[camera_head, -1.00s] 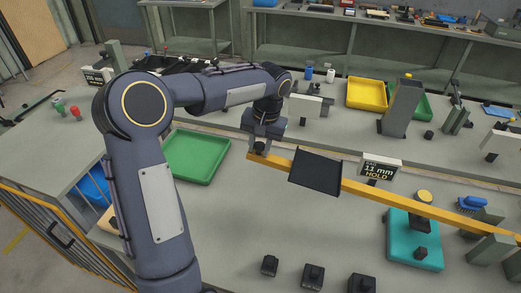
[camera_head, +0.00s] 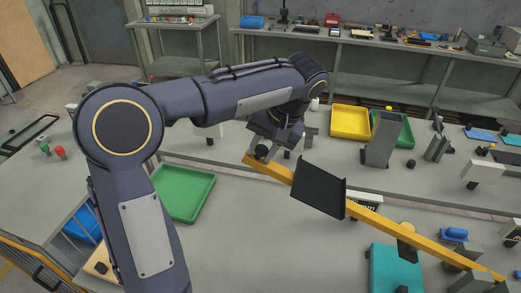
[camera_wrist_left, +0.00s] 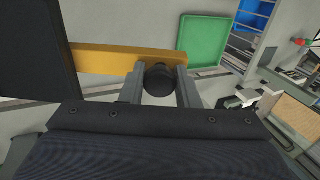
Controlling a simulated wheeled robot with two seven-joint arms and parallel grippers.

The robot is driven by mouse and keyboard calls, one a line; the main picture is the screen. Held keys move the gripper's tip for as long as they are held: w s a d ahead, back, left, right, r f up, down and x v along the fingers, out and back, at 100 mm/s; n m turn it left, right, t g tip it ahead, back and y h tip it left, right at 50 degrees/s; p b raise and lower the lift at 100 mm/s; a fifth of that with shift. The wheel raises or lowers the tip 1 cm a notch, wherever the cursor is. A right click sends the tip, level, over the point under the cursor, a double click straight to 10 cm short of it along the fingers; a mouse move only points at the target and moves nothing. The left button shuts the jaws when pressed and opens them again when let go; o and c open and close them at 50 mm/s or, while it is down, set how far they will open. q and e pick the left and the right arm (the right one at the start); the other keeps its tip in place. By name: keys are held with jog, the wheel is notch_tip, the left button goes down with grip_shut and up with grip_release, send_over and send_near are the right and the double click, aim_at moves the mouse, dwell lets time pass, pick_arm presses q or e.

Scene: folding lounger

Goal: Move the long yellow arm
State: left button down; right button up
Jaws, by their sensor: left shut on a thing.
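The long yellow arm (camera_head: 375,220) runs slantwise from the middle of the head view down to the lower right. A dark plate (camera_head: 318,188) covers part of it. My left gripper (camera_head: 262,150) is at the arm's left end, shut on a round black knob there. In the left wrist view, the knob (camera_wrist_left: 159,80) sits between the two grey fingers, beside the end of the yellow bar (camera_wrist_left: 105,58). The bar's far right end shows at grey blocks in the head view. My right gripper is not in view.
A green tray (camera_head: 183,192) lies left of the gripper. A grey upright block (camera_head: 382,140) and a yellow tray (camera_head: 350,121) stand behind the bar. A teal block (camera_head: 395,272) is below it. A small display behind the bar is mostly hidden.

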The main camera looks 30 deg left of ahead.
pick_arm(q)
jog(key=c, duration=1.1)
grip_release()
jog(key=shift+a, duration=0.1)
jog(key=v, duration=0.7)
jog(key=shift+r, duration=0.35)
jog(key=s+a+f+m+t+h+b, duration=0.2)
jog(key=s+a+f+h+b, duration=0.15)
jog(key=s+f, duration=0.55)
jog(key=s+d+f+t+h, duration=0.1)
jog(key=s+f, duration=0.2)
jog(key=s, duration=0.1)
jog(key=s+d+f+t+h, duration=0.2)
jog(key=s+f, duration=0.1)
jog(key=s, duration=0.1)
jog(key=s+d+f+n+t+h+b, duration=0.1)
jog(key=s+d+f, duration=0.1)
jog(key=s+f, duration=0.1)
jog(key=shift+s+d+f+t+h, duration=0.1)
jog(key=shift+s+f+t+h, duration=0.25)
jog(key=shift+s, duration=0.4)
